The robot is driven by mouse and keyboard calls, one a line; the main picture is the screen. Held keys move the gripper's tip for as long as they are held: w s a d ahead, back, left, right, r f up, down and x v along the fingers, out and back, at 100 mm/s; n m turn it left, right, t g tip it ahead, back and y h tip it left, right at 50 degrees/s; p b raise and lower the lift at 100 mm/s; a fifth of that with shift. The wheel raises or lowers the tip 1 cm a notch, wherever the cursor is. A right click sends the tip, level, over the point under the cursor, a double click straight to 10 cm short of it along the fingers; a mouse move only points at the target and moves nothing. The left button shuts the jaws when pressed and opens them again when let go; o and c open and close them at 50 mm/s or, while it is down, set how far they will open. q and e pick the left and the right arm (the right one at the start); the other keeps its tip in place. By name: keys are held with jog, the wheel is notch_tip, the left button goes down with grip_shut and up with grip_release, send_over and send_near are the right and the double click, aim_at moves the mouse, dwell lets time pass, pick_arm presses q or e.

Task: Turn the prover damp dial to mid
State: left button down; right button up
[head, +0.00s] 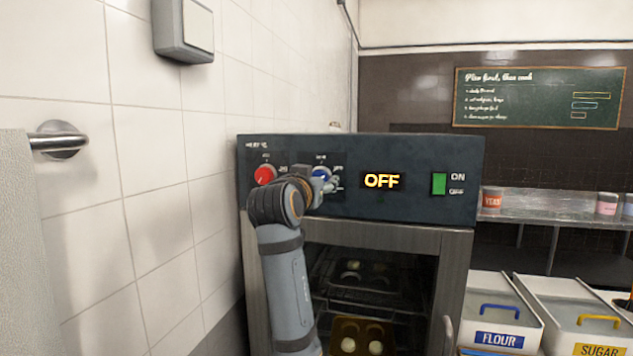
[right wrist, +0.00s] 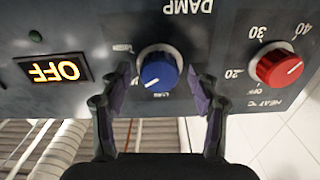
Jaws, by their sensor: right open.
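The blue damp dial (right wrist: 158,70) is on the dark prover panel, under the upside-down DAMP lettering in the right wrist view. Its white mark points to the lower left in that view. My right gripper (right wrist: 160,82) is open, with one finger on each side of the dial; I cannot tell whether either touches it. In the head view the dial (head: 321,174) is partly covered by my right gripper (head: 325,184). The small labels around the dial are partly hidden. My left gripper is not in view.
The red heat dial (head: 264,175) sits beside the damp dial. The OFF display (head: 382,181) and green switch (head: 438,184) are to the right. Below is the prover's chamber with trays (head: 362,325). A tiled wall (head: 150,150) stands close on the left; flour bin (head: 500,305) at right.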

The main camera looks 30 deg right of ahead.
aim_at(321, 136)
jog(key=shift+r, duration=0.1)
notch_tip(321, 136, up, 10)
dwell(0.4)
jog(key=shift+f, duration=0.2)
